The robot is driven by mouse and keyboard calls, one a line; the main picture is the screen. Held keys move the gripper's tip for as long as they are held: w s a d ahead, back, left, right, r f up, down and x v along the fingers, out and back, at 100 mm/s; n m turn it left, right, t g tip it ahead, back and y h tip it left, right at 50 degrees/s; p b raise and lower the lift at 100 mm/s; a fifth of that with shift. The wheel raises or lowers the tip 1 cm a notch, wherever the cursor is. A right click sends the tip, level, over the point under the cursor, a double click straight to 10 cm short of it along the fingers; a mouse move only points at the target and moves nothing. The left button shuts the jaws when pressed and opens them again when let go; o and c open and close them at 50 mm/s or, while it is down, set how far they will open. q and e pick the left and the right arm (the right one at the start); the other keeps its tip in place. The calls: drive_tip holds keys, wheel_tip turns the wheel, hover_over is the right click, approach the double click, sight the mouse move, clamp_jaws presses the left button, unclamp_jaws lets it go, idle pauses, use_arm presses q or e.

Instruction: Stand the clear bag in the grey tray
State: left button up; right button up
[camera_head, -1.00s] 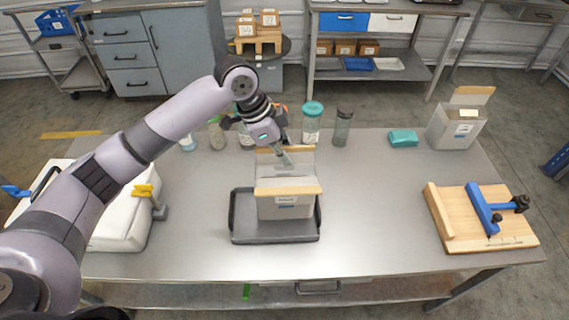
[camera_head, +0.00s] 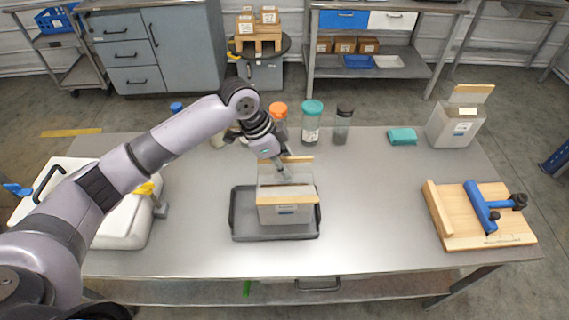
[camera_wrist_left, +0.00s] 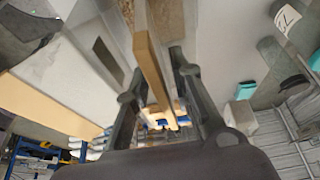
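The clear bag (camera_head: 286,214) has a pale grey body, a small label and wooden strips at its top. In the head view it is upright over the grey tray (camera_head: 247,234), within its rim. Whether its base fully rests on the tray floor is hard to tell. My left gripper (camera_head: 287,176) comes down on the bag's top from behind. My right gripper is not in view.
A second bag (camera_head: 455,127) stands at the back right beside a teal packet (camera_head: 402,136). Several jars, including a teal-lidded one (camera_head: 311,122), stand behind the tray. A wooden board with a blue clamp (camera_head: 483,208) is at right, a white case (camera_head: 120,225) at left. Bench right of the tray is clear.

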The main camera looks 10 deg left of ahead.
use_arm(q)
drive_tip(key=shift+o, duration=0.2)
drive_tip(key=shift+r, duration=0.1)
drive_tip(key=shift+r, duration=0.2)
drive_tip(key=b+v, duration=0.1)
drive_tip(key=v, duration=1)
drive_tip(key=shift+a+r+b, duration=0.15)
drive_tip(key=shift+r+b, duration=0.15)
drive_tip(key=shift+b, duration=0.1)
drive_tip(key=shift+f, duration=0.1)
